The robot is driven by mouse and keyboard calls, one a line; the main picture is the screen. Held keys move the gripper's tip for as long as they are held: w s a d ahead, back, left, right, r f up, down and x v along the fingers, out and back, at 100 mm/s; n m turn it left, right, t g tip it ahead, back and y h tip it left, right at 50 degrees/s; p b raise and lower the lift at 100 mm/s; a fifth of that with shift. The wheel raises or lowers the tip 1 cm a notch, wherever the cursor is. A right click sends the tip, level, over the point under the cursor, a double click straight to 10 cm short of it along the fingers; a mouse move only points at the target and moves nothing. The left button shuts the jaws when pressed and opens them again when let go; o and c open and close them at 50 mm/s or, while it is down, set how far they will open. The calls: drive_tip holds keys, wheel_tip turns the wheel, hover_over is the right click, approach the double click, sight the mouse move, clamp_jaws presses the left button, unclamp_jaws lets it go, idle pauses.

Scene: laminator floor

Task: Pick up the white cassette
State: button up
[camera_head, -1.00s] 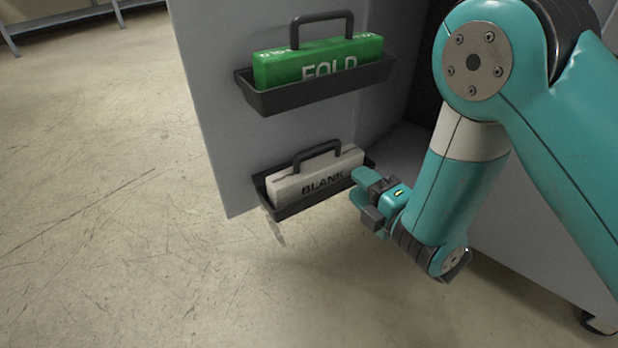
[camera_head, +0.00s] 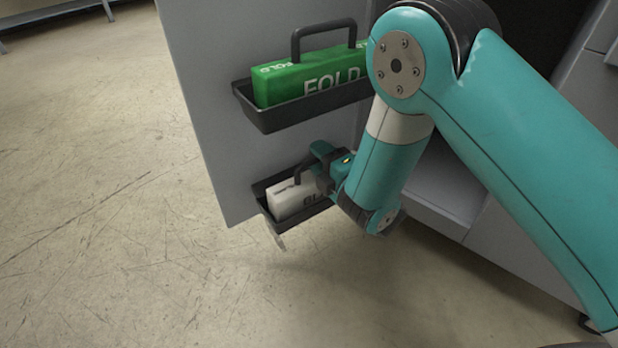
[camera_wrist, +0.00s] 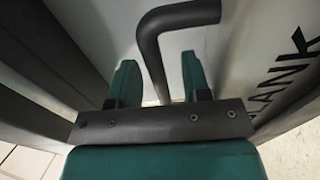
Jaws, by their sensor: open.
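The white cassette (camera_head: 290,198), lettered BLANK, rests in the lower dark tray (camera_head: 266,207) on the grey panel. Its black handle (camera_head: 304,168) stands up from its top. My gripper (camera_head: 318,168) is at the handle and hides the cassette's right part. In the wrist view my gripper (camera_wrist: 158,82) is open, with two teal fingers. The dark handle (camera_wrist: 155,50) bends down between the fingers, and I see no finger closed on it. The white cassette (camera_wrist: 250,70) with its lettering fills the right of that view.
A green cassette (camera_head: 307,80) lettered FOLD sits in the upper dark tray (camera_head: 262,118), directly above. The grey panel (camera_head: 205,130) carries both trays. Open floor (camera_head: 110,200) lies to the left. A grey cabinet (camera_head: 535,220) stands behind my arm on the right.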

drive_tip(key=shift+a, duration=0.15)
clamp_jaws()
idle(1.3)
